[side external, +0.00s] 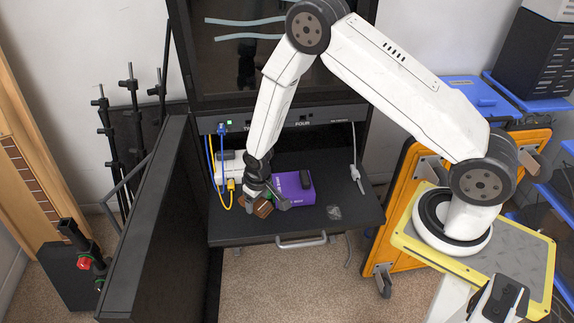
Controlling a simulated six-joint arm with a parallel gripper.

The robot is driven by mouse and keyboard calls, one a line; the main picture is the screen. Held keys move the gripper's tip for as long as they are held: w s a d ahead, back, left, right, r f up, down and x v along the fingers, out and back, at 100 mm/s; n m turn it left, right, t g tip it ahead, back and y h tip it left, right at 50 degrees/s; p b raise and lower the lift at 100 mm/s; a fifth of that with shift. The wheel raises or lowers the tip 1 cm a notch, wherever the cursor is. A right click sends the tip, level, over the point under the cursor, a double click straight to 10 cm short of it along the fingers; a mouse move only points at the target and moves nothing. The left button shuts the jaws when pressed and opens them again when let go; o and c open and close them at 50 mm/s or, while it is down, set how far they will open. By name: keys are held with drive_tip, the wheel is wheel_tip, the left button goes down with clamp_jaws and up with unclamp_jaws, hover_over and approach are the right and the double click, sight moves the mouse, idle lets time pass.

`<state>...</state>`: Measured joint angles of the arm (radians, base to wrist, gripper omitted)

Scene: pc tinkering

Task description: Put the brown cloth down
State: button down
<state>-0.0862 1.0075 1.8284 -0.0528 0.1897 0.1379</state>
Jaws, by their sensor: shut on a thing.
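The brown cloth (263,208) is a small brown patch at the lower end of my gripper (264,200), just above or on the black pull-out shelf (230,230). My gripper points down and is shut on the cloth. The jaws cover part of the cloth. I cannot tell whether the cloth touches the shelf.
A purple box (299,189) with a dark item on top stands right of my gripper. A small clear packet (334,212) lies further right. Blue and yellow cables (229,200) hang close on the left.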

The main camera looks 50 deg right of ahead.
hover_over(242, 217)
drive_tip(key=shift+s+a+f, duration=0.1)
drive_tip(key=shift+s+f, duration=0.1)
drive_tip(key=shift+f, duration=1.35)
drive_tip(key=shift+s+f, duration=0.2)
drive_tip(key=shift+f, duration=1.35)
drive_tip(key=shift+f, duration=0.1)
drive_tip(key=shift+w+f, duration=0.15)
drive_tip(key=shift+f, duration=1.5)
unclamp_jaws()
drive_tip(key=shift+f, duration=0.1)
